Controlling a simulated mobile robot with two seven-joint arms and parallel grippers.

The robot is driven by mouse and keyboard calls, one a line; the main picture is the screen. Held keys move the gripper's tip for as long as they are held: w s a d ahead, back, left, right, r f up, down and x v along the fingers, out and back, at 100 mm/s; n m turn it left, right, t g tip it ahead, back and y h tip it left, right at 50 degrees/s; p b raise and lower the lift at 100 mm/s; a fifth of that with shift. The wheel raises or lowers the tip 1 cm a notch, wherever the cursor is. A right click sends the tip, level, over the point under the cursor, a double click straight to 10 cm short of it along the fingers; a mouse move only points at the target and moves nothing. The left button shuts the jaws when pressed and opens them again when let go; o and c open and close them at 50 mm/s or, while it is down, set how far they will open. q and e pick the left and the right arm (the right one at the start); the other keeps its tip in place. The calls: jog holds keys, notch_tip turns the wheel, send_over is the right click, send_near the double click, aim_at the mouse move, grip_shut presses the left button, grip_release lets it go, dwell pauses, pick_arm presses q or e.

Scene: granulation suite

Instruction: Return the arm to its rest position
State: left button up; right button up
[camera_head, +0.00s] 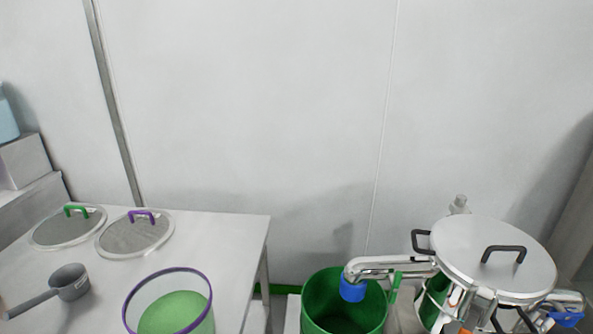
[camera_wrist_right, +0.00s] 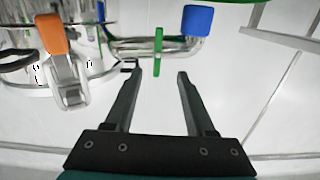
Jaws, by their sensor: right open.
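My right gripper (camera_wrist_right: 159,74) is open in the right wrist view, with its two dark fingers apart. No object is held between them. A thin green handle (camera_wrist_right: 158,45) on a steel pipe (camera_wrist_right: 125,47) appears just beyond the fingertips; I cannot tell the exact distance. The pipe ends in a blue piece (camera_wrist_right: 198,20). In the head view neither gripper can be made out. There the pipe (camera_head: 385,265) runs from the steel vessel (camera_head: 490,258) to its blue end (camera_head: 352,289) over a green bin (camera_head: 322,312).
An orange-handled clamp (camera_wrist_right: 55,33) is left of my right fingers. A table (camera_head: 215,235) at left holds two round lids (camera_head: 68,230) (camera_head: 134,238), a grey scoop (camera_head: 70,282) and a purple-rimmed container (camera_head: 208,300) of green material. The wall area above is clear.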

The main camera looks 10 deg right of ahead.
jog(key=s+a+f+n+g+y, duration=0.1)
jog(key=s+a+f+g, duration=0.25)
jog(key=f, duration=0.45)
jog(key=s+a+f+n+g+y+b, duration=0.15)
jog(key=s+f, duration=0.25)
jog(key=f, duration=0.4)
jog(key=s+a+f+g+y, duration=0.1)
jog(key=s+a+f+g, duration=0.25)
jog(key=f, duration=0.45)
jog(key=s+f+n+g, duration=0.1)
jog(key=s+f+g, duration=0.1)
jog(key=s, duration=0.5)
jog(key=s+f+g, duration=0.3)
jog(key=s+f, duration=0.2)
jog(key=s, duration=0.3)
jog(key=s+a+f+n+g, duration=0.1)
jog(key=s+f+g, duration=0.2)
jog(key=s, duration=0.5)
jog(key=shift+f+n+b, duration=0.35)
jog(key=shift+f+b, duration=0.1)
jog(key=shift+f, duration=0.15)
jog(key=shift+s+y, duration=0.1)
jog(key=shift+y, duration=0.15)
jog(key=shift+c, duration=0.4)
